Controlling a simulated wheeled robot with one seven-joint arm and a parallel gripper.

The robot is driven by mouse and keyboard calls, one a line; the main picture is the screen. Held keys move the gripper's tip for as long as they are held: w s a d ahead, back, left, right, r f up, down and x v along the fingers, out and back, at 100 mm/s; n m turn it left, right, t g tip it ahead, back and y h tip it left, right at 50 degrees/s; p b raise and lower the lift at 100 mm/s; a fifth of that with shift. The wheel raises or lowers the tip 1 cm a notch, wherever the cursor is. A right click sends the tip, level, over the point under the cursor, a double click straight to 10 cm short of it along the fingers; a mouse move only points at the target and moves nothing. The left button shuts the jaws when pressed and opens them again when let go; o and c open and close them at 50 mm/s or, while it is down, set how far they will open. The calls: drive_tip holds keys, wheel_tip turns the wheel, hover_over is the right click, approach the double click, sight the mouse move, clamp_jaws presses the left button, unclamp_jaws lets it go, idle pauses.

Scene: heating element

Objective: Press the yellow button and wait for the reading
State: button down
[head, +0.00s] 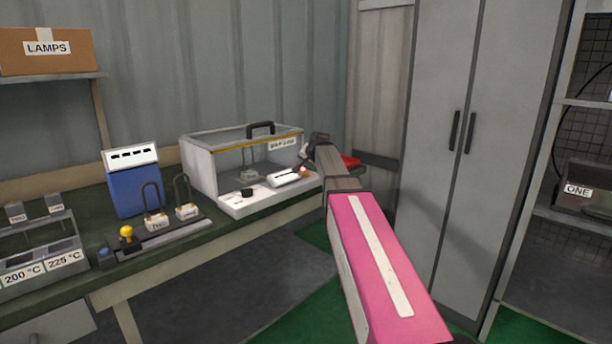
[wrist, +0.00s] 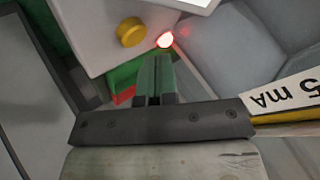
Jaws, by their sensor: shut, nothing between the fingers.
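In the wrist view the yellow button (wrist: 131,32) sits on a white housing, with a glowing red lamp (wrist: 165,40) beside it. My gripper (wrist: 154,62) is shut and empty, its fingertips pointing at the housing just below the button and lamp in the picture. A gap shows between the tips and the button; I cannot tell the depth. In the head view my gripper (head: 307,153) is at the right end of the clear-sided tester (head: 228,207).
Left of the tester stand a blue device (head: 138,190), a grey rail (head: 165,244) with two labelled heating elements and a yellow knob (head: 126,232), and a rack marked 200 °C and 225 °C (head: 42,264). A tall grey cabinet (head: 450,130) stands right.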

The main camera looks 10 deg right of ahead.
sight(307, 174)
drive_tip(key=shift+r, duration=2.4)
